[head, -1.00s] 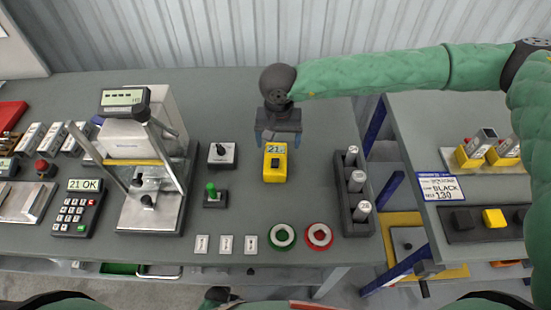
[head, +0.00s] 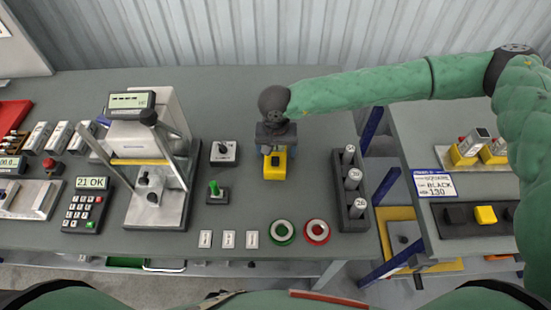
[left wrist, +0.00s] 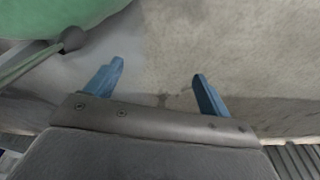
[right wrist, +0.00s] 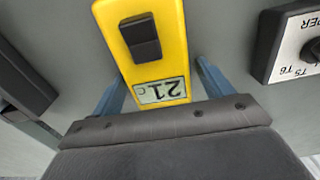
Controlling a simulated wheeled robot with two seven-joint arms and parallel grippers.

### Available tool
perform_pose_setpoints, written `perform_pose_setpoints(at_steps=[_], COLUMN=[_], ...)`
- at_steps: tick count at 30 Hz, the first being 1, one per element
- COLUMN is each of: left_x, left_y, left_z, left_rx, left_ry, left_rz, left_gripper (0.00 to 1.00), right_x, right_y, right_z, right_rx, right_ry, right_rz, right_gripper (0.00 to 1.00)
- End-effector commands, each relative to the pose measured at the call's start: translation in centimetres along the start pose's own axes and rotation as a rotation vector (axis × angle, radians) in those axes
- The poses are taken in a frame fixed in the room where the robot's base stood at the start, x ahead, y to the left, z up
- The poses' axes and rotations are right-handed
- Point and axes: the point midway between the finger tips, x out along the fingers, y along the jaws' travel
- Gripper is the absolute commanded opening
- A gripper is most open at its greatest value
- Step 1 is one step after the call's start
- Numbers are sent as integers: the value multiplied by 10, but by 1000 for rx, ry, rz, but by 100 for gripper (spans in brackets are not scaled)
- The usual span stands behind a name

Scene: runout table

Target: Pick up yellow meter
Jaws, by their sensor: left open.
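The yellow meter (head: 274,172) lies on the grey table, partly hidden under my right gripper (head: 275,150) in the head view. In the right wrist view the meter (right wrist: 152,70) shows a dark button block and a display reading 21. The blue fingers of my right gripper (right wrist: 162,88) are apart, one on each side of the meter's display end, with a narrow gap visible at the right finger. My left gripper (left wrist: 158,85) is open and empty in the left wrist view, over a pale floor away from the table.
A switch box (head: 223,152) and a green-knobbed joystick box (head: 217,194) stand left of the meter. A dark rack with silver cylinders (head: 352,190) stands to the right. Green (head: 281,232) and red (head: 317,232) rings lie in front. The table behind is clear.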

Motion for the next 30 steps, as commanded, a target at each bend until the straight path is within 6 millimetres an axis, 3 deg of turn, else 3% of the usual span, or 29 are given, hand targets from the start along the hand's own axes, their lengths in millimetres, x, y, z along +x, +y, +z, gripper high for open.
perform_pose_setpoints(at_steps=[1,8,17,24,30], left_x=[0,0,1,-10,-23], left_y=[0,-1,-1,8,12], left_z=[0,0,0,-11,-25], left_rx=[0,-1,-1,-5,-11], left_ry=[0,-1,-3,-9,-19], left_rz=[0,-1,-1,8,14], left_gripper=[82,82,82,82,82], right_x=[0,-1,-5,-40,-63], right_y=[0,0,0,0,36], right_z=[0,0,0,-1,19], right_rx=[0,0,0,0,2], right_ry=[0,0,1,2,1], right_rz=[0,0,-1,-2,-1], right_gripper=[68,23,23,23,23])
